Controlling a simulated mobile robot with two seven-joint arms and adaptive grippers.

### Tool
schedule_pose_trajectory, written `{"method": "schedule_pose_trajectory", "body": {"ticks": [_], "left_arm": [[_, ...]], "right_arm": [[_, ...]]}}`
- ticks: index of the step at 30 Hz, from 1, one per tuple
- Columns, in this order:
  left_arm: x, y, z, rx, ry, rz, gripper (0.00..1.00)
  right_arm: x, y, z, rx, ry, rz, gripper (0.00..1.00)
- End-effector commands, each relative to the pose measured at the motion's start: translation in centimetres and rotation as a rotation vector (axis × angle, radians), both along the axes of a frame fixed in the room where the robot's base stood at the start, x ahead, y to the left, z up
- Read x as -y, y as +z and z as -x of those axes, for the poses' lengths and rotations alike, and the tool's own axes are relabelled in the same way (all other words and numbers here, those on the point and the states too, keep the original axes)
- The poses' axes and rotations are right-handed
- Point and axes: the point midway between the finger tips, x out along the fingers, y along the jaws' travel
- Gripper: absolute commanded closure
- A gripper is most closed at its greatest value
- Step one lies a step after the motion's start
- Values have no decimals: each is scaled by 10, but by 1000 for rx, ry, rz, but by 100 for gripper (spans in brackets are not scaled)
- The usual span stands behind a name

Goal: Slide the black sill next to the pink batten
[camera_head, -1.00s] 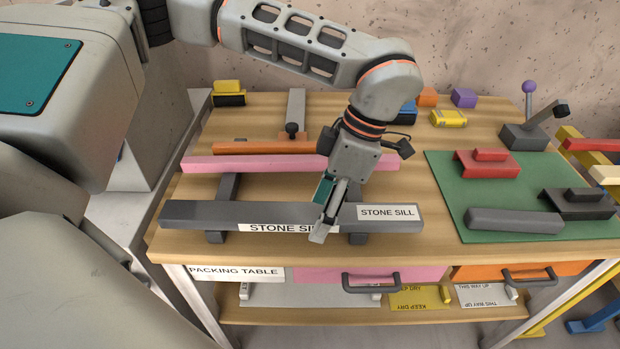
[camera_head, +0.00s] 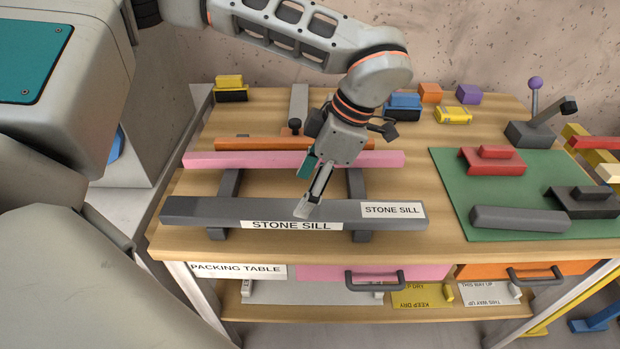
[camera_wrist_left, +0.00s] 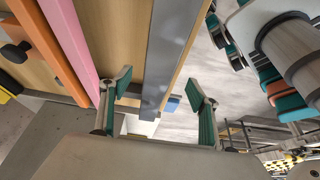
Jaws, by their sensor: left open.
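The black sill (camera_head: 200,209) is a long dark grey bar with white "STONE SILL" labels. It lies across two dark rests near the table's front edge. The pink batten (camera_head: 230,160) lies behind it, roughly parallel, with a clear gap between them. My left gripper (camera_head: 306,190) is open, above the middle of the sill, its fingers pointing down. In the left wrist view the sill (camera_wrist_left: 165,60) runs between the two spread fingers (camera_wrist_left: 160,97), and the pink batten (camera_wrist_left: 72,38) is outside them to the left. Whether a finger touches the sill is unclear. My right gripper is out of view.
An orange bar (camera_head: 240,144) lies just behind the pink batten. A dark-knobbed stop (camera_head: 294,127) stands behind that. A green mat (camera_head: 445,175) with red and dark blocks is at the right. Coloured blocks stand at the back.

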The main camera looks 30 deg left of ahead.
Motion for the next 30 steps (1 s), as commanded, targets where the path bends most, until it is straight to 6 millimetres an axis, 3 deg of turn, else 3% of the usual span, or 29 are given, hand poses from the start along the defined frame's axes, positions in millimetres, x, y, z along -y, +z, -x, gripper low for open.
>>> {"method": "schedule_pose_trajectory", "body": {"ticks": [10, 21, 23, 28, 30], "left_arm": [[-16, -47, 10, -3, 0, -1, 39], [-19, -53, 12, -1, 0, 0, 39], [-19, -53, 12, -1, 0, -1, 52], [-19, -53, 12, -1, 0, 0, 96], [-19, -53, 12, -1, 0, 0, 100]], "right_arm": [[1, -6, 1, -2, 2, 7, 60], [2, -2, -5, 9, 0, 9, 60], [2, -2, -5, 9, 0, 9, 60], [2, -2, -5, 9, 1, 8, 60], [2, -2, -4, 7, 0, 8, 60]]}}
